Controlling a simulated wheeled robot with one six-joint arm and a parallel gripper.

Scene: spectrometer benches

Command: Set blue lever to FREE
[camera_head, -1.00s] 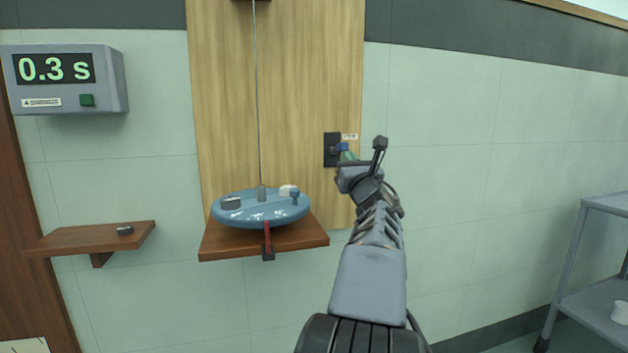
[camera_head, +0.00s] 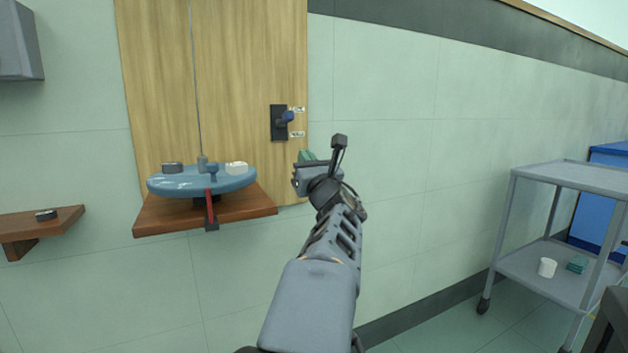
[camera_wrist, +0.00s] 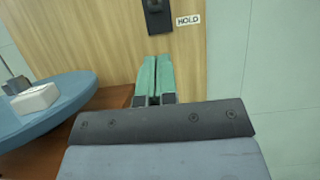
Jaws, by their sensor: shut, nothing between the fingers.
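The blue lever (camera_head: 288,116) sticks out from a black plate (camera_head: 276,132) on the right side of the wooden wall panel. Its blue end is level with the upper part of the plate, close to the upper small label (camera_head: 298,109), whose word is too small to read. The lower label (camera_head: 297,134) reads HOLD in the wrist view (camera_wrist: 188,20). My gripper (camera_head: 306,156) is shut and empty, below and apart from the lever. Its green fingers (camera_wrist: 153,72) point at the panel below the plate in the wrist view; the blue lever end is out of that view.
A blue round disc (camera_head: 205,182) with small weights hangs by a wire over a wooden shelf (camera_head: 160,222), left of my gripper. A red piece (camera_head: 210,206) stands at the shelf's front. A grey cart (camera_head: 570,178) stands at right. The wall between is clear.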

